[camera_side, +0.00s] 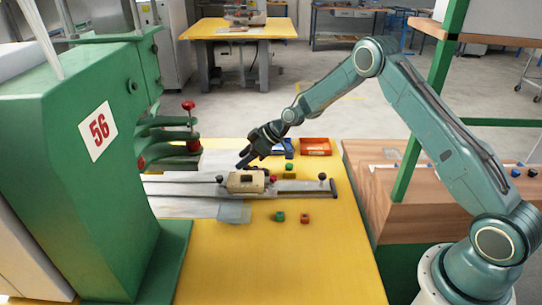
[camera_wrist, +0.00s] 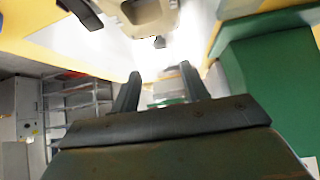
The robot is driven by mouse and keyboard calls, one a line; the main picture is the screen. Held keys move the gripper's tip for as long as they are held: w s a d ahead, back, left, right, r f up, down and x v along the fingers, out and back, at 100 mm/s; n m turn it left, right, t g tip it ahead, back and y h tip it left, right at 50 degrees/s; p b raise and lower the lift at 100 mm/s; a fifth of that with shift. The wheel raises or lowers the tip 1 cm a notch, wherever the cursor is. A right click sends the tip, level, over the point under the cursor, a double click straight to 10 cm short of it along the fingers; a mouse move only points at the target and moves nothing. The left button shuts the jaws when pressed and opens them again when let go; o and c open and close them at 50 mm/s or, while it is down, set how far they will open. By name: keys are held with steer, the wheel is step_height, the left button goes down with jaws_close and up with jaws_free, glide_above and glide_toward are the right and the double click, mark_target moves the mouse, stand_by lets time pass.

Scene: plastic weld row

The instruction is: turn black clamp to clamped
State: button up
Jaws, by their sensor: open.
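My gripper (camera_side: 246,159) is just above and behind a beige block-like fixture (camera_side: 246,182) on a metal rail. Its two dark fingers show apart and empty in the wrist view (camera_wrist: 160,74). A black knob (camera_side: 220,179) stands at the left end of the fixture, and another black knob (camera_side: 322,177) stands on the rail to the right. I cannot tell which of them belongs to the black clamp, or its position. In the wrist view the beige fixture (camera_wrist: 150,18) lies beyond the fingertips, with a small dark knob (camera_wrist: 160,42) at its near edge.
A red knob (camera_side: 273,179) sits at the fixture's right end. Blue (camera_side: 283,149) and orange (camera_side: 315,147) bins stand behind. Small green (camera_side: 280,216) and red (camera_side: 304,218) parts lie in front. The green machine (camera_side: 90,180) stands left. The yellow table front (camera_side: 290,265) is clear.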

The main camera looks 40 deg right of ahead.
mark_target(220, 177)
steer(key=x, duration=1)
steer(key=c, duration=1)
